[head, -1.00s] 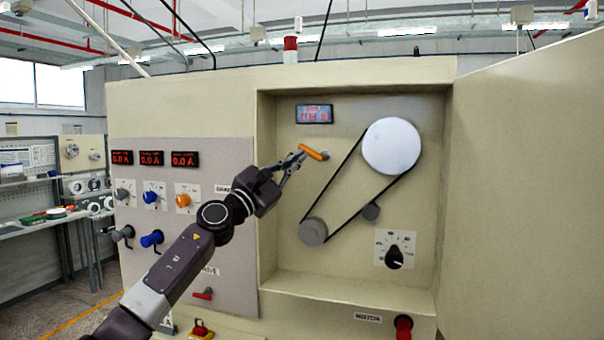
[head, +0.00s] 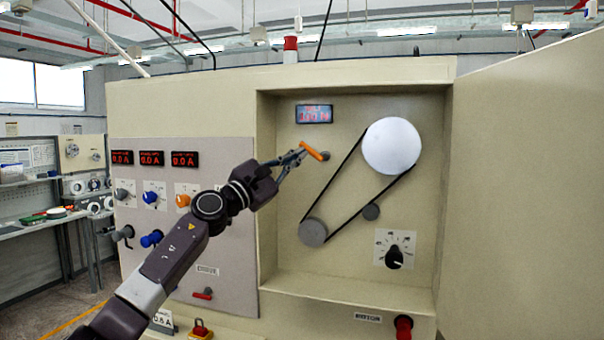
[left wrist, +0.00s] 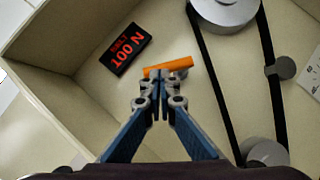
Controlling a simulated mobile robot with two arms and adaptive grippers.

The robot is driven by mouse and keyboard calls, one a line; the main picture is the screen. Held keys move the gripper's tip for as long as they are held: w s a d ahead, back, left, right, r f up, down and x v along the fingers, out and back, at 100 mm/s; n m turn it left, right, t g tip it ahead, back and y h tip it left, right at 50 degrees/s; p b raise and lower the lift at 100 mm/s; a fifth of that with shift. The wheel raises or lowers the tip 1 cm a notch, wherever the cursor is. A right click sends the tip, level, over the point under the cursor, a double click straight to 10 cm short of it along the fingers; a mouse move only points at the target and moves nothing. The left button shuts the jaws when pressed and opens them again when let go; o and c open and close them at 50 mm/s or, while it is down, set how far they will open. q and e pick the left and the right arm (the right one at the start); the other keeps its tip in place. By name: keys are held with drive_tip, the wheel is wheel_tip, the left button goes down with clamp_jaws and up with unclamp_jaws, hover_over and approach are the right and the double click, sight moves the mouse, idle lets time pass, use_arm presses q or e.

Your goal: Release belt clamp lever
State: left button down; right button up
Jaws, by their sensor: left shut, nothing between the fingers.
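The orange clamp lever (head: 313,151) sits on the back wall of the recessed bay, sloping down to the right. It also shows in the left wrist view (left wrist: 170,66), just beyond the fingertips. My left gripper (head: 299,155) is shut and empty, its tips at the lever's left part. In the left wrist view the gripper (left wrist: 160,78) overlaps the lever's near edge; whether it touches I cannot tell. The black belt (head: 337,197) runs around a large pale pulley (head: 391,146) and a small grey pulley (head: 313,232). My right gripper is out of view.
A small display (head: 314,114) above the lever reads about 100 N. A grey roller (head: 371,212) lies by the belt, and a black dial (head: 394,257) is at lower right. Bay walls enclose the space; a control panel with knobs (head: 183,200) stands left.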

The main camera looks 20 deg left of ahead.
use_arm(q)
drive_tip(key=shift+d+r+m+g+h, duration=0.15)
drive_tip(key=shift+r+m+g, duration=0.3)
drive_tip(key=shift+m, duration=0.4)
drive_tip(key=shift+r+m+g+h, duration=0.2)
drive_tip(key=shift+m+g, duration=0.35)
drive_tip(key=shift+m, duration=0.3)
drive_tip(key=shift+d+r+p, duration=0.25)
drive_tip(key=shift+r+p, duration=0.25)
drive_tip(key=shift+r, duration=0.05)
idle(1.2)
drive_tip(key=shift+d+r, duration=0.5)
drive_tip(key=shift+d, duration=0.05)
idle(1.5)
drive_tip(key=shift+a, duration=0.1)
idle(0.3)
